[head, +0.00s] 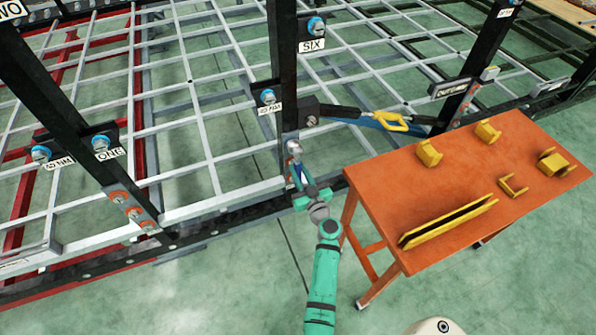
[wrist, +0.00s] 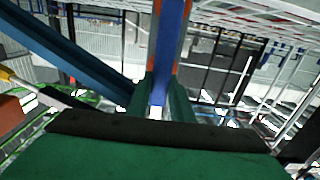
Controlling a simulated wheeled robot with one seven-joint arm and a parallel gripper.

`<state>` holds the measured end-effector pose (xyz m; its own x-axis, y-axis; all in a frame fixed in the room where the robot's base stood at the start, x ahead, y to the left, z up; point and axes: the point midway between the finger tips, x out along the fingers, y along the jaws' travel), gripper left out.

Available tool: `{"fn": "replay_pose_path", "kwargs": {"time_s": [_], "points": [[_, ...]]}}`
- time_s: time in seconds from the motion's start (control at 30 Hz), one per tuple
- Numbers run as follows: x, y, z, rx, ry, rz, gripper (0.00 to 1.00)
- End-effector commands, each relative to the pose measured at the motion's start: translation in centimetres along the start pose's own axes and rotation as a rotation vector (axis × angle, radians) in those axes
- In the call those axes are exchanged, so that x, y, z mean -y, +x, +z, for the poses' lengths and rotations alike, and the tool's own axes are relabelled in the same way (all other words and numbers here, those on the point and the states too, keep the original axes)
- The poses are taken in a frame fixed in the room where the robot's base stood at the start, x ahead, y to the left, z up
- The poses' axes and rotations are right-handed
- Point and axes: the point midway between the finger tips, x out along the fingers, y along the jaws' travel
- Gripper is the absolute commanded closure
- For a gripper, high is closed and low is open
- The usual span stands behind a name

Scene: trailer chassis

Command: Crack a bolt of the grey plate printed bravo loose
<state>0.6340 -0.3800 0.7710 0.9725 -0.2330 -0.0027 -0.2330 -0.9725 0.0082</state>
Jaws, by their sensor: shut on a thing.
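In the head view the tool's metal head (head: 294,148) points up at the foot of a black post, in front of a grey plate there. I cannot tell whether it sits on a bolt. Another grey plate (head: 118,197) with several orange-ringed bolts is on the lower left post. I cannot read "bravo" on any plate. The wrist view shows the handle between my green fingers (wrist: 158,108), but not the tool's head.
An orange table (head: 440,195) with yellow brackets stands close to the right of my arm. Green floor is clear at lower left.

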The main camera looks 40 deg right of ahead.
Motion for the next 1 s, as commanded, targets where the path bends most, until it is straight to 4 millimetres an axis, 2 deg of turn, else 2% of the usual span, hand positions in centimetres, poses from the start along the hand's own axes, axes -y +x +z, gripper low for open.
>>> {"fn": "replay_pose_path", "kwargs": {"time_s": [0.63, 1.0], "points": [[0.3, -0.1, -0.1, -0.001, 0.050, 0.001, 1.00], [0.1, -1.9, 0.0, -0.001, 0.051, 0.006, 1.00]]}}
